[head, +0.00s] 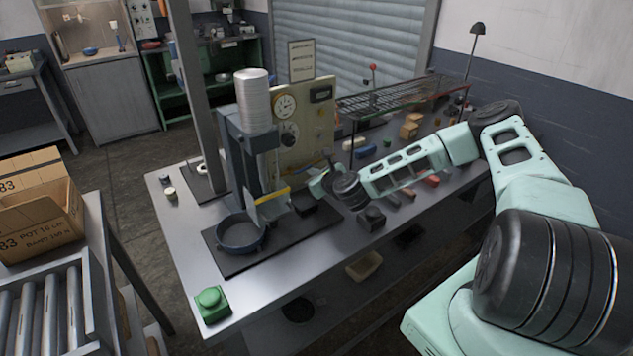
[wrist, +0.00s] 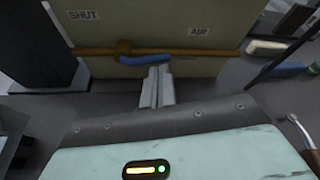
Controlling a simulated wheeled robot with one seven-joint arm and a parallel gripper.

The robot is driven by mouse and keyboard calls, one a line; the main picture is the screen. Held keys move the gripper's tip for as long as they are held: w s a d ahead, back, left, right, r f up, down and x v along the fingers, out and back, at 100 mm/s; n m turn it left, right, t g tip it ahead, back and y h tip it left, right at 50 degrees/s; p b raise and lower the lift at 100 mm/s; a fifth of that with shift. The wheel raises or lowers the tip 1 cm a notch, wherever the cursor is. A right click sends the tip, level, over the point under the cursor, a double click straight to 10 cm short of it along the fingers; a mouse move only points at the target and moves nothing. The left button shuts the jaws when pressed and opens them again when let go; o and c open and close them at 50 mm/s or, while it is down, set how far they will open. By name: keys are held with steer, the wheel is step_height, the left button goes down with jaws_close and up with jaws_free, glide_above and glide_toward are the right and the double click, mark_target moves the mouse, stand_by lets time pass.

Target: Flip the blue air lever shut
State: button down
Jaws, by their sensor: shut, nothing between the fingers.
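The blue air lever (wrist: 146,58) shows in the wrist view on a brass pipe that runs across a beige panel. It lies nearly along the pipe, from the brass valve body (wrist: 124,47) toward the right, on the AIR label's side. A SHUT label (wrist: 83,15) is at upper left and an AIR label (wrist: 199,31) at upper right. My gripper (wrist: 157,72) is shut and empty, its tips just below the lever's right end in the picture; I cannot tell whether they touch. In the head view my gripper (head: 322,178) is by the panel's lower part, and I cannot make out the lever.
The panel (head: 315,120) with a gauge stands behind a dark press (head: 236,150) on the metal table. A round pan (head: 240,233) sits on a dark mat at the press. A green button box (head: 211,304) is at the front corner. Small blocks lie right of my gripper.

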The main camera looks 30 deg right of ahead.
steer(key=n, duration=0.1)
steer(key=r+n+h+b, duration=0.1)
steer(key=shift+a+r+n, duration=0.15)
steer(key=shift+a+n, duration=0.1)
steer(key=shift+n, duration=0.05)
steer(key=n+h+b, duration=0.1)
steer(key=r+n+t+b, duration=0.1)
steer(key=shift+a+n+h, duration=0.4)
steer(key=n+b, duration=0.1)
steer(key=a+r+n+t+b, duration=0.1)
steer(key=shift+a+n+h, duration=0.1)
steer(key=shift+n+h, duration=0.3)
steer(key=shift+a+r+b, duration=0.25)
steer(key=shift+b, duration=0.25)
steer(key=shift+s, duration=0.1)
